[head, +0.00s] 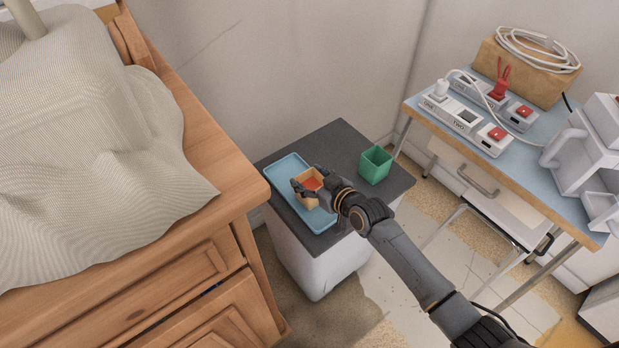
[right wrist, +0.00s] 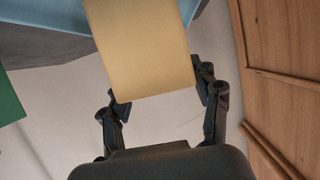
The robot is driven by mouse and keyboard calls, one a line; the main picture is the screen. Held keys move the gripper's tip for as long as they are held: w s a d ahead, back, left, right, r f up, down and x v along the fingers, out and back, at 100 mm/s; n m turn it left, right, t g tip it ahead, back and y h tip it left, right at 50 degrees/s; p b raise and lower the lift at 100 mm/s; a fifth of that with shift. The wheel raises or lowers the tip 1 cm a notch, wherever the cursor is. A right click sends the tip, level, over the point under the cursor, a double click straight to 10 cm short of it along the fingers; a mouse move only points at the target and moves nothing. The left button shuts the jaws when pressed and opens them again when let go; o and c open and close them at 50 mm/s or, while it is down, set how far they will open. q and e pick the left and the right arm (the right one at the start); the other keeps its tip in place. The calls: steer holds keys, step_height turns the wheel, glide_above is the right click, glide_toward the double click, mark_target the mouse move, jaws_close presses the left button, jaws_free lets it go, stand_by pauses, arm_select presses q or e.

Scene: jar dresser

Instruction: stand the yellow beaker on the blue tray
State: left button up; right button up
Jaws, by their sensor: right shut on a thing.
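The yellow beaker (head: 306,200) is a square, open-topped cup with something red showing inside. It is upright, over the right part of the blue tray (head: 280,176). My right gripper (head: 309,191) is shut on it, with fingers at its sides. In the right wrist view the beaker (right wrist: 143,48) fills the space between the fingertips of my gripper (right wrist: 160,92), and the tray (right wrist: 50,14) shows behind it. I cannot tell whether the beaker's base touches the tray. My left gripper is not in view.
The tray lies on a dark-topped cabinet (head: 338,150). A green beaker (head: 375,165) stands right of the tray and also shows in the wrist view (right wrist: 8,100). A wooden dresser (head: 225,185) under cloth is close on the left. A table with power strips (head: 465,128) stands right.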

steer(key=shift+f, duration=0.1)
steer(key=o, duration=1.3)
steer(key=shift+s+d+r, duration=0.1)
steer(key=shift+r, duration=0.1)
steer(key=p+v, duration=0.1)
steer(key=v, duration=1)
steer(key=shift+s+d+r, duration=0.15)
steer(key=shift+s+r, duration=0.05)
steer(key=shift+s, duration=0.15)
